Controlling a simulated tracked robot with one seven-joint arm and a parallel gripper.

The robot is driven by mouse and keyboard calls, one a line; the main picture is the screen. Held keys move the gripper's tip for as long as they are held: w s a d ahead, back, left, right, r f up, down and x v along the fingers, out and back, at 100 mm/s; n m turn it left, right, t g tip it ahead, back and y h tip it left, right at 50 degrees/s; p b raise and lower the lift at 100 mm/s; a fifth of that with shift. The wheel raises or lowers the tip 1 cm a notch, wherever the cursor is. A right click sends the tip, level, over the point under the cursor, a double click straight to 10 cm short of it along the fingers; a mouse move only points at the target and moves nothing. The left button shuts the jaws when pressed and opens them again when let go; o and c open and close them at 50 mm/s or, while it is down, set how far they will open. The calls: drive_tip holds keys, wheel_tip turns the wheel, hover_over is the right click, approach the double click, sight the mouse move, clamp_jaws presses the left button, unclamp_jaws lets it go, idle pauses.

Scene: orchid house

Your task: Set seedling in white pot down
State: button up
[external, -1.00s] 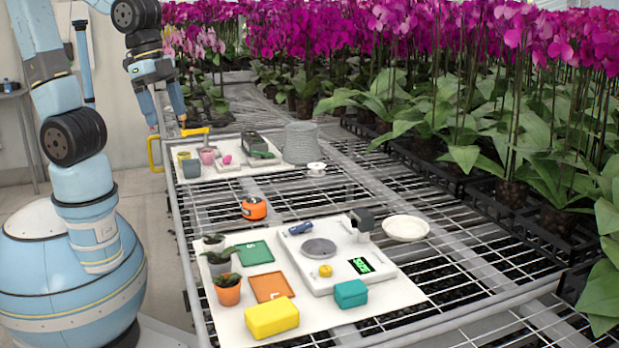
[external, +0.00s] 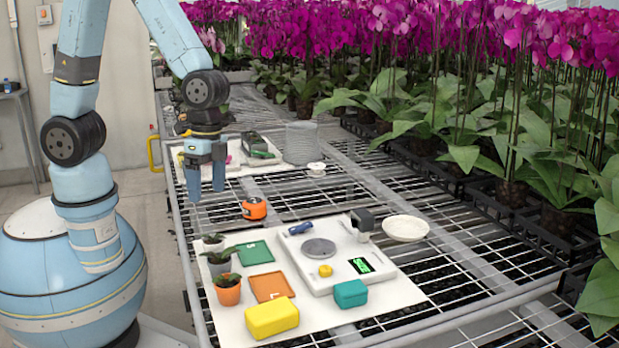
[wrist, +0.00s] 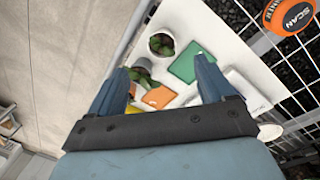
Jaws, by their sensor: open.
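The seedling in the white pot (external: 212,246) stands upright on the white mat (external: 352,312), at the far end of a row of pots along its left edge. It also shows in the wrist view (wrist: 161,43), just beyond my fingertips. My gripper (external: 207,191) is open and empty, pointing down above the bench, higher than the pots and apart from them. In the wrist view its two fingers (wrist: 163,66) spread to either side of the row of pots.
A grey pot (external: 219,268) and an orange pot (external: 229,294) stand close in front. A green tray (external: 254,253) and an orange tray (external: 271,287) lie to their right, beside a scale (external: 335,278). An orange scanner puck (external: 254,208) sits behind. Yellow and teal blocks lie at the front.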

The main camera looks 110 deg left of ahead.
hover_over(213, 243)
drive_tip(key=s, duration=0.1)
drive_tip(key=f, duration=0.8)
drive_tip(key=shift+a, duration=0.2)
drive_tip(key=shift+w+d+f, duration=0.1)
drive_tip(key=shift+w+f, duration=0.15)
drive_tip(key=shift+f, duration=1.1)
drive_tip(key=shift+w+d+f, duration=0.1)
drive_tip(key=shift+w+f, duration=0.1)
drive_tip(key=shift+f, duration=1.1)
drive_tip(key=shift+c, duration=0.5)
drive_tip(key=c, duration=1.1)
drive_tip(key=shift+r, duration=0.15)
